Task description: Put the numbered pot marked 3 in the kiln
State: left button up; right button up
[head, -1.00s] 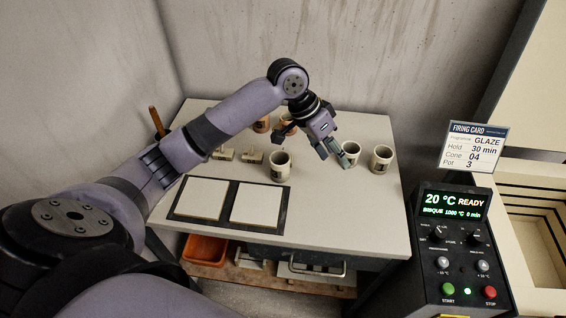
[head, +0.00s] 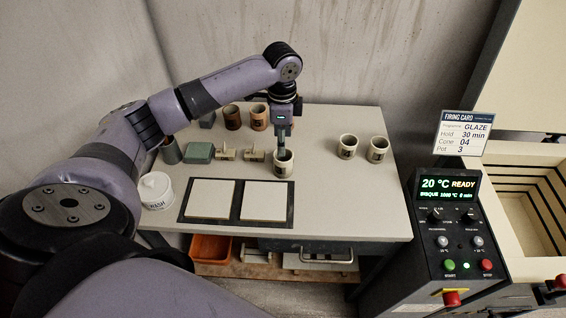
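Three cream pots with dark number labels stand on the table: a front one (head: 283,168) near the middle, and two to its right (head: 347,146) (head: 378,150). The numbers are too small to read, so I cannot tell which is marked 3. My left gripper (head: 282,146) points straight down at the front pot, its fingertips at the rim. The fingers are seen edge-on, so their opening and any contact are unclear. The kiln (head: 495,190) is at the right, open at the top, with slotted inner walls. My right gripper is not in view.
A firing card (head: 465,133) reads GLAZE, 30 min, cone 04, pot 3. The kiln controller (head: 450,225) shows 20 °C READY, BISQUE. Two white tiles (head: 210,199) lie in front of the pots. Brown pots (head: 232,117), a wash jar (head: 156,190) and small stands (head: 228,154) are left.

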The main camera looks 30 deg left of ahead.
aim_at(283, 164)
pick_arm(q)
jog(key=shift+d+f+p, duration=0.15)
jog(key=shift+f+p, duration=0.5)
jog(key=shift+f, duration=2.75)
jog(key=shift+c, duration=0.5)
jog(key=c, duration=0.9)
jog(key=shift+r, duration=0.1)
